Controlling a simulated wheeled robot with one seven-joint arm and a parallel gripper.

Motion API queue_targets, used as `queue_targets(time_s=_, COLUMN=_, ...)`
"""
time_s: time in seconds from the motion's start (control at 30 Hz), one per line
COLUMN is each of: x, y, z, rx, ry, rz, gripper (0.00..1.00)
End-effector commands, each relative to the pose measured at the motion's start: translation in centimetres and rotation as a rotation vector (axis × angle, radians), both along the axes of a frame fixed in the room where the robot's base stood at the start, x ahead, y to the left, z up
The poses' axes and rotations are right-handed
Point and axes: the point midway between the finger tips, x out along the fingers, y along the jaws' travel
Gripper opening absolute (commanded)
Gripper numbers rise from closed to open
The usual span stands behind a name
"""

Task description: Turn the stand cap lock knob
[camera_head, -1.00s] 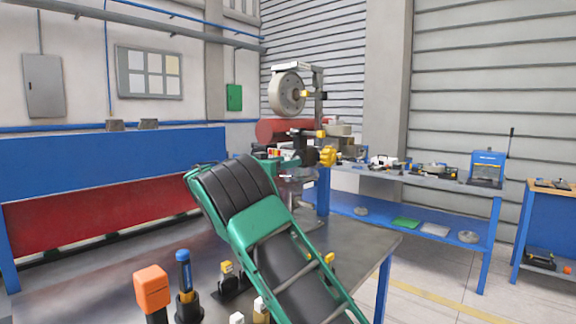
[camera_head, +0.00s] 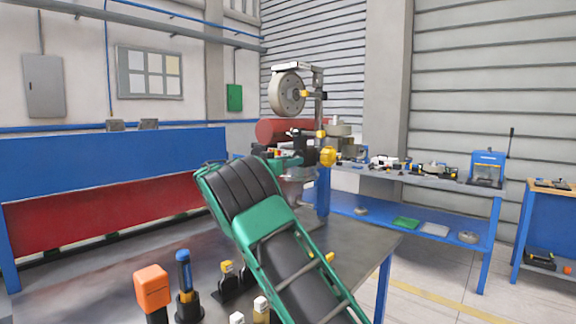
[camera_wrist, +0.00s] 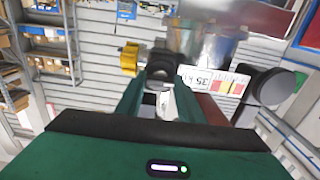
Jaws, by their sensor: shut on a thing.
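The stand (camera_head: 319,110) rises behind my arm in the head view. A yellow lobed knob (camera_head: 327,156) sits low on its right side. In the wrist view the yellow knob (camera_wrist: 129,58) is just left of a dark round part (camera_wrist: 160,66). My gripper (camera_wrist: 160,92) is shut, with its fingers reaching up to this dark part. My gripper (camera_head: 292,160) is partly hidden behind my green arm in the head view. The exact contact is hard to see, and I cannot tell whether the dark part belongs to the yellow knob.
A grey wheel (camera_head: 286,92) hangs near the top of the stand. A white plate marked 35 (camera_wrist: 193,79) and a black cylinder (camera_wrist: 270,87) are close right of my fingers. The near table (camera_head: 372,243) carries an orange-topped item (camera_head: 152,288) and a blue-handled tool (camera_head: 185,275).

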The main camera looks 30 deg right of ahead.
Motion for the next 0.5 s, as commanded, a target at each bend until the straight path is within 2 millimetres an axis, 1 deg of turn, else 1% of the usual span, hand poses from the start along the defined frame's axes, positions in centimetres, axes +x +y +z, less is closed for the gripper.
queue_targets(time_s=0.27, x=0.21, y=0.17, z=0.09, rx=-0.036, ry=0.095, rz=0.006, gripper=0.12)
queue_targets(time_s=0.5, x=0.31, y=0.28, z=0.08, rx=-0.103, ry=0.279, rz=0.009, gripper=0.12)
